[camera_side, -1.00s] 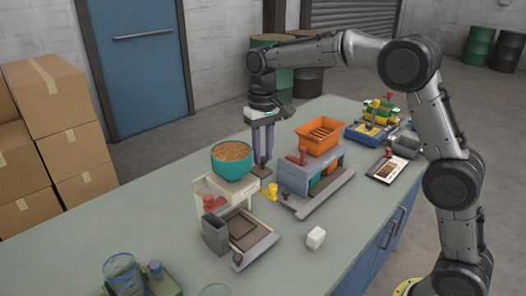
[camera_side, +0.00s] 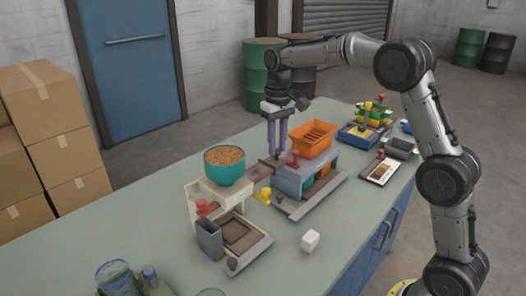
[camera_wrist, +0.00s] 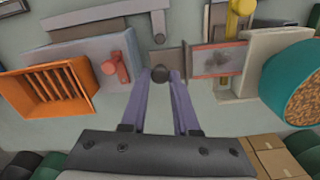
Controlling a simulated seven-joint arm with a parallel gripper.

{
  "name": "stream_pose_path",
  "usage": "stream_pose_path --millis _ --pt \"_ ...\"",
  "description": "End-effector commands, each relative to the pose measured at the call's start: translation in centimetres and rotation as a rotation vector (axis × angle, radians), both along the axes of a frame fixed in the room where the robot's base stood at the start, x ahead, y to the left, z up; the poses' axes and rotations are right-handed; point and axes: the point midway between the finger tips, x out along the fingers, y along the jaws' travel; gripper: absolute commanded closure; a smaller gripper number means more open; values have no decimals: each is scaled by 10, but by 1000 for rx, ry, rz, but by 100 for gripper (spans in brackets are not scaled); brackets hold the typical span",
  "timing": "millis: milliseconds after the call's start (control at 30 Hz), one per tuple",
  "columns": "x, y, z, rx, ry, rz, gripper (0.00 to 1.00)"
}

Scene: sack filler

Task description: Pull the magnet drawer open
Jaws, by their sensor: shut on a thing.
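The magnet drawer (camera_wrist: 217,61) is a flat reddish tray with a dark grey front block (camera_wrist: 168,57) and a dark round knob (camera_wrist: 160,74). It sticks out of the cream housing (camera_wrist: 247,60) under the teal bowl. In the side view the drawer (camera_side: 259,171) shows as a dark reddish strip between the cream stand and the grey machine. My gripper (camera_wrist: 163,77) points down at the drawer's outer end and is shut on the knob. In the side view my gripper (camera_side: 275,153) has its fingertips partly hidden near the grey machine.
The teal bowl (camera_side: 224,170) of grain stands left of the drawer. The grey machine with the orange hopper (camera_side: 312,140) is close on the right, with a red knob (camera_wrist: 115,67). A yellow valve (camera_side: 263,195) sits in front.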

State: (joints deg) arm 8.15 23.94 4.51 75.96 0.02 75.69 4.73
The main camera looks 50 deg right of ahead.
Motion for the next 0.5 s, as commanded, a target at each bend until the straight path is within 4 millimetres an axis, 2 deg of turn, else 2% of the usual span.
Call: stream_pose_path --millis 100,400,433,500 --pt "1 -13 1 -2 -5 -2 100" --pt "0 -14 1 -2 -6 1 100" --pt "1 -13 1 -2 -6 1 66" --pt "0 -13 1 -2 -5 1 53"
